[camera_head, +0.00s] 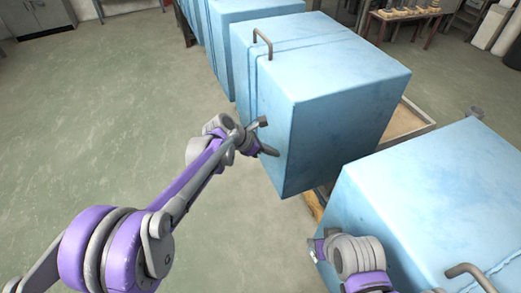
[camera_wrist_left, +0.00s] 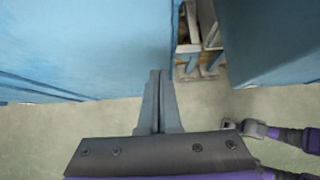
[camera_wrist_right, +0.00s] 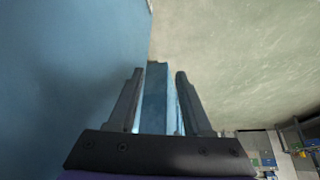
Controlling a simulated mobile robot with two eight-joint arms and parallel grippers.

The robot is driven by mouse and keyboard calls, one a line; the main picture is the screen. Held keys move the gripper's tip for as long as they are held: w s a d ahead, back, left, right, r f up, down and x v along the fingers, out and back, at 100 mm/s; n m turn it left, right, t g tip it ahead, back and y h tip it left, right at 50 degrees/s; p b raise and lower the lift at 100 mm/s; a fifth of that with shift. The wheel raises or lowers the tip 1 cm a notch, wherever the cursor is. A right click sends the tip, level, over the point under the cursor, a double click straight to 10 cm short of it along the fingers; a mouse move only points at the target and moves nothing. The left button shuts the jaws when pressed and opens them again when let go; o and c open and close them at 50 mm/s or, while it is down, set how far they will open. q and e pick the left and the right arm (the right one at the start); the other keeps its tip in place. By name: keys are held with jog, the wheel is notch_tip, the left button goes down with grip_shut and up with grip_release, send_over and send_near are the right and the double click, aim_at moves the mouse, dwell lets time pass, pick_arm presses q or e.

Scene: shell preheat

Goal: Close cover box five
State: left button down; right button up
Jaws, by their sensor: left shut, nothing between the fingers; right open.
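Large light-blue cover boxes stand in a row; no numbers show, so I cannot tell which is box five. The middle box (camera_head: 335,115) has a grey handle on its top. The near right box (camera_head: 440,190) also has a handle. My left gripper (camera_head: 271,150) is shut and empty by the left face of the middle box. My right gripper (camera_head: 316,249) is beside the near box's left side. In the right wrist view its fingers (camera_wrist_right: 157,102) are apart, with a blue edge showing between them.
A further blue box (camera_head: 235,40) stands behind the middle one. A wooden-edged tray or bench (camera_head: 408,122) shows between the middle and near boxes. A grey cabinet (camera_head: 38,15) and a table with small items (camera_head: 405,18) are at the back. The green floor at left is clear.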

pick_arm(q)
jog(key=shift+w+d, duration=0.3)
jog(key=shift+d, duration=0.4)
jog(key=shift+s, duration=0.1)
